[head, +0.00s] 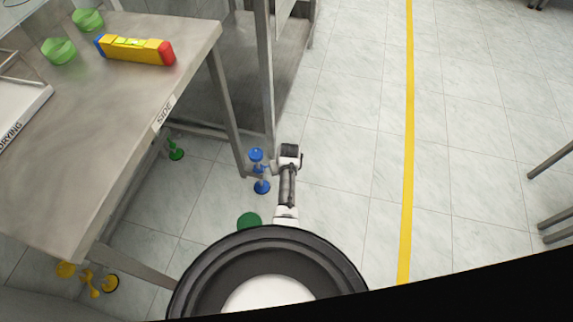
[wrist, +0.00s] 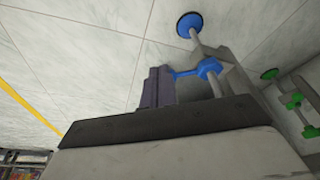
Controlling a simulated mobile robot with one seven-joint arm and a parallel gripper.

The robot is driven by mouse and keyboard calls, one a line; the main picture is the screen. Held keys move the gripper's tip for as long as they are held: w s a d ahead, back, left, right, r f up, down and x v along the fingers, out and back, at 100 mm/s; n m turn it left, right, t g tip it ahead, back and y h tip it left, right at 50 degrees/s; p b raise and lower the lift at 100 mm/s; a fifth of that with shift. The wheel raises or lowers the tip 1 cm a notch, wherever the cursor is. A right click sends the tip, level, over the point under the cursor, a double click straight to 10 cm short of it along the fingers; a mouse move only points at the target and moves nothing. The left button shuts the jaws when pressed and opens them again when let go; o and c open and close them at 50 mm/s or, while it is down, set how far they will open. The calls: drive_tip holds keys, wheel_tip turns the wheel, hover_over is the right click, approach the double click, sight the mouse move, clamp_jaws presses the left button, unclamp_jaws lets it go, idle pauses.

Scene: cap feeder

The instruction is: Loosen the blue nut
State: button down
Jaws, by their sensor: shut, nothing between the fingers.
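The blue nut (wrist: 208,68) sits on a pale threaded rod at a table leg, above a round blue foot (wrist: 189,24). A blue arm sticks out from the nut toward my gripper. In the head view the blue nut (head: 259,169) is small, between a blue top piece (head: 256,155) and the foot (head: 262,187). My gripper (wrist: 155,85) is shut and empty, its dark fingers close beside the nut's arm; I cannot tell whether they touch. In the head view my gripper (head: 290,153) is just right of the blue parts.
A steel table (head: 130,110) stands at the left, with a yellow tool (head: 135,49) and green cups (head: 59,51) on top. A green foot (head: 176,153) and yellow feet (head: 93,286) are under it.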

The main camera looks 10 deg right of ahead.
drive_tip(key=shift+p+v, duration=0.5)
drive_tip(key=shift+v, duration=2.2)
